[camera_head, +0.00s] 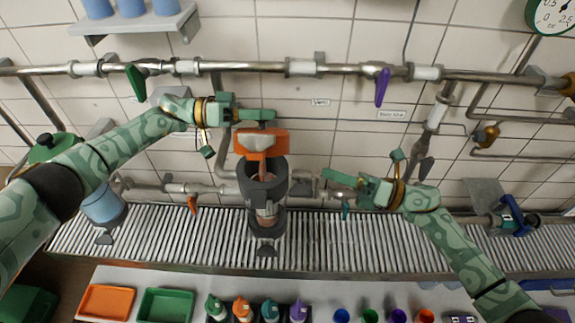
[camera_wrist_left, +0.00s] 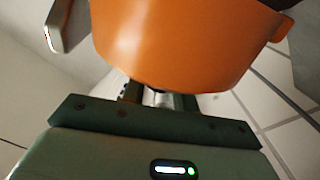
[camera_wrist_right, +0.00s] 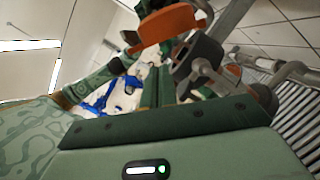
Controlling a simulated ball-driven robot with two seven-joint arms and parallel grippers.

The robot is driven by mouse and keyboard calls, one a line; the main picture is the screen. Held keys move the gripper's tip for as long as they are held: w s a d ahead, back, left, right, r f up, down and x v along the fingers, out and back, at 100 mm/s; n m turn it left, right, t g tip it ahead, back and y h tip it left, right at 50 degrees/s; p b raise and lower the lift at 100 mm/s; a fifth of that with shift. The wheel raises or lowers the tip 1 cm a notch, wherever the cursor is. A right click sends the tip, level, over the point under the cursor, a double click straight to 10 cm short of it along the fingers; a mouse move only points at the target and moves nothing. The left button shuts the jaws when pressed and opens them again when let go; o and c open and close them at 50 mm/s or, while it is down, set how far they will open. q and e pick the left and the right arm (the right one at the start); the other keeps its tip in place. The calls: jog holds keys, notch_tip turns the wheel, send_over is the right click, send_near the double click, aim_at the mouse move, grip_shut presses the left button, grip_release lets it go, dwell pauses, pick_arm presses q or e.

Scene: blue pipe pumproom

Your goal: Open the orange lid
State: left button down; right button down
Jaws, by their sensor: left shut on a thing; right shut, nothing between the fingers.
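The orange lid (camera_head: 262,142) stands raised and tilted above the dark grey canister (camera_head: 281,197), whose open mouth shows below it. My left gripper (camera_head: 262,121) is shut on the lid at its upper side; the lid hides part of the fingers. In the left wrist view the orange lid (camera_wrist_left: 185,45) fills the top, between the fingers. My right gripper (camera_head: 335,179) is shut and empty, to the right of the canister and apart from it. The right wrist view shows the orange lid (camera_wrist_right: 165,24) beyond the closed fingers (camera_wrist_right: 158,80).
A metal pipe (camera_head: 340,69) with a green handle (camera_head: 136,82) and a purple handle (camera_head: 382,87) runs along the wall above. A ribbed metal grate (camera_head: 370,240) lies below. Trays (camera_head: 107,301) and several coloured bottles (camera_head: 270,310) stand at the front.

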jog(key=a+r+n+g, duration=0.1)
jog(key=a+r+n, duration=0.1)
jog(key=a, duration=0.8)
jog(key=shift+r+n+g+y, duration=0.2)
jog(key=shift+n+g+y, duration=0.1)
